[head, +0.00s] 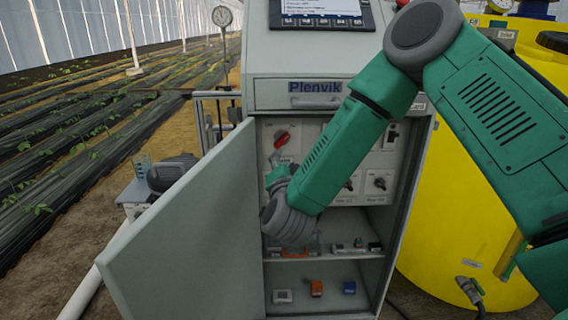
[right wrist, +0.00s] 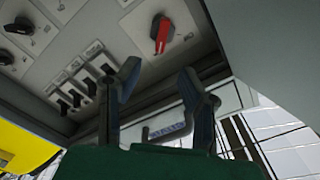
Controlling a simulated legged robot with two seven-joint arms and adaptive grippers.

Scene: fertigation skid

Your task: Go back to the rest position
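My right arm comes in from the right, and its green and grey wrist hangs in front of the open grey cabinet (head: 412,165). My right gripper (head: 278,172) is partly hidden by the wrist, just below a red rotary switch (head: 281,139) on the inner panel. In the right wrist view, the two dark fingers of the right gripper (right wrist: 160,85) stand apart with nothing between them. The red switch (right wrist: 161,35) appears beyond the fingertips, apart from them. My left gripper is in neither view.
The cabinet door (head: 190,235) stands open to the left, close to the right gripper. Black knobs (head: 380,183) sit on the panel. Small parts, including an orange one (head: 316,288) and a blue one (head: 349,287), lie on the lower shelf. A yellow tank (head: 450,235) stands right.

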